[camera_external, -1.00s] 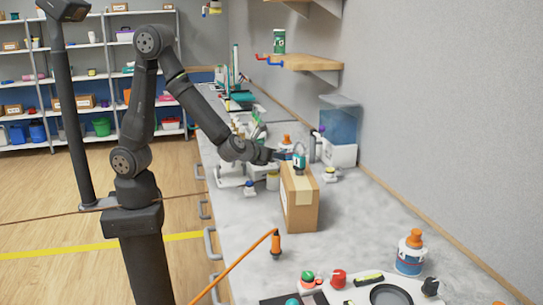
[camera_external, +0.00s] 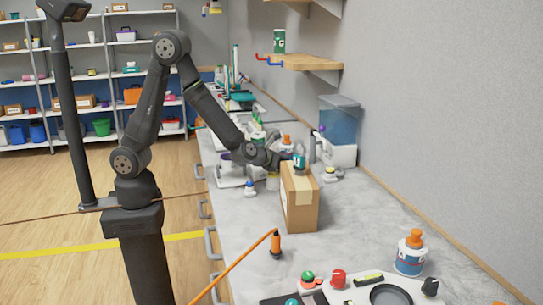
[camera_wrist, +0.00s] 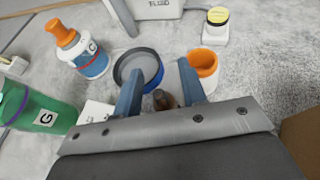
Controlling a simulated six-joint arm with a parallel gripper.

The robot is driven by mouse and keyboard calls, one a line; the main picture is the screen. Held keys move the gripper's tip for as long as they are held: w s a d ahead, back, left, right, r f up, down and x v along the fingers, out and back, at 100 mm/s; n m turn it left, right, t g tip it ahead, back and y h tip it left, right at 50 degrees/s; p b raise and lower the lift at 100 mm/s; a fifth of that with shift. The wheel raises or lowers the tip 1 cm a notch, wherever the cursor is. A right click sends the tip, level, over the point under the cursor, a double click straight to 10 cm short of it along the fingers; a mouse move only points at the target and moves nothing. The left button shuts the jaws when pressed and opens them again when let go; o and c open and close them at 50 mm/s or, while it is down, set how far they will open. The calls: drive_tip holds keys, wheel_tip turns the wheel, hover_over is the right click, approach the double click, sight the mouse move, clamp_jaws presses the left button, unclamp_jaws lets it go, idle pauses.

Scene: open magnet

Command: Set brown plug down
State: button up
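My gripper (camera_wrist: 161,74) shows in the wrist view with its two blue-grey fingers apart. The brown plug (camera_wrist: 164,99) shows between the fingers, low in the gap by the gripper's front edge, which hides its lower part. A gap is visible between it and the left finger; I cannot tell whether it touches the right one. In the external view my gripper (camera_external: 287,159) is over the far counter, just behind the cardboard box; the plug cannot be made out there.
A blue-rimmed round dish (camera_wrist: 138,66) and an orange-rimmed cup (camera_wrist: 203,70) lie just beyond the fingers. An orange-capped bottle (camera_wrist: 80,50) and a green container (camera_wrist: 38,112) are at left. The cardboard box (camera_external: 300,200) stands near my gripper.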

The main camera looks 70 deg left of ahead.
drive_tip(key=shift+c, duration=0.2)
clamp_jaws()
